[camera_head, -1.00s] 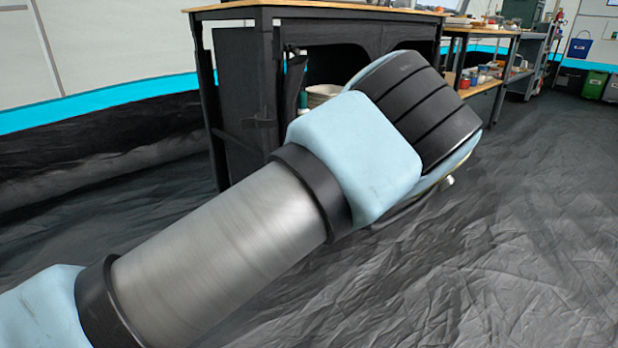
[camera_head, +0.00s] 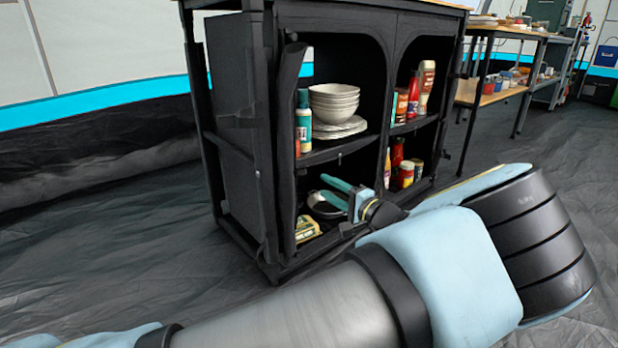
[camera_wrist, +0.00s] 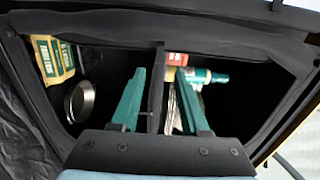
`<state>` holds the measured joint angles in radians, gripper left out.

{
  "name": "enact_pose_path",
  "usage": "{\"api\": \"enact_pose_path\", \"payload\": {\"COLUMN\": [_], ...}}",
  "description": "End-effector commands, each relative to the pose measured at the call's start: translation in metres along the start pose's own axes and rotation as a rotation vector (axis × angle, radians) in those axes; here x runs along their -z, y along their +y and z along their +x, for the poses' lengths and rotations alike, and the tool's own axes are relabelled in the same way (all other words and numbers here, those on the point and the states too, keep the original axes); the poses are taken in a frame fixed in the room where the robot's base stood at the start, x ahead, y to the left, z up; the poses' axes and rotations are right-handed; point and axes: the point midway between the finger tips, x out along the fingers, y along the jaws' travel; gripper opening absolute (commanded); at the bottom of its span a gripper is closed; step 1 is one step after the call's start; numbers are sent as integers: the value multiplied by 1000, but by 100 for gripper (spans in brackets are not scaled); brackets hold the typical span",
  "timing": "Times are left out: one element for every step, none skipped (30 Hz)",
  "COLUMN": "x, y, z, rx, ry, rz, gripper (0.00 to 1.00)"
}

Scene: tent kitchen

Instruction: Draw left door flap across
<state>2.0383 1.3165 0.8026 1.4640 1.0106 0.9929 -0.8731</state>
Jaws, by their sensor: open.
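The black fabric cabinet (camera_head: 240,150) stands in the head view with both front compartments uncovered. The left door flap (camera_head: 284,150) looks like a narrow dark strip gathered upright along the left edge of the left opening. My gripper (camera_head: 328,190) is open, with teal fingers at the lower part of the left opening, right of that strip and apart from it. In the wrist view my gripper (camera_wrist: 160,74) points into the cabinet and nothing is seen held between the fingers. I cannot pick out the flap for sure in the wrist view.
Bowls and plates (camera_head: 335,105) and a teal bottle (camera_head: 303,120) fill the upper left shelf. A pan (camera_wrist: 80,101) and a yellow-green box (camera_wrist: 52,58) lie near the fingers. Sauce bottles (camera_head: 398,152) stand on the right. Open floor (camera_head: 110,240) lies left.

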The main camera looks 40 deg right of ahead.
Motion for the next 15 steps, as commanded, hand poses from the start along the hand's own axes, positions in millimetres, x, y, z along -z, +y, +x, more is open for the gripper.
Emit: {"api": "enact_pose_path", "payload": {"x": [-2, -1, -1, -1, -2, -1, -1, -1, -1, -1, -1, -1, -1, -1, -1], "y": [3, 4, 4, 4, 4, 4, 4, 4, 4, 3, 3, 3, 3, 2, 2], "z": [11, 17, 24, 30, 36, 43, 49, 54, 60, 65, 69, 74, 77, 80, 83], "rx": [2, 2, 0, 0, 1, 0, 0, 0, 1, 1, 1, 0, 0, 0, 0], "ry": [-5, -5, -4, -5, -5, -4, -4, -5, -4, -3, -3, -3, -3, -2, -3], "rz": [-1, -1, -2, -2, -2, -1, -2, -2, -2, -1, -1, -2, -2, -2, -2], "gripper": [45, 45, 45, 45, 45, 45, 45, 45, 45, 45, 45, 45, 45, 45, 45]}}
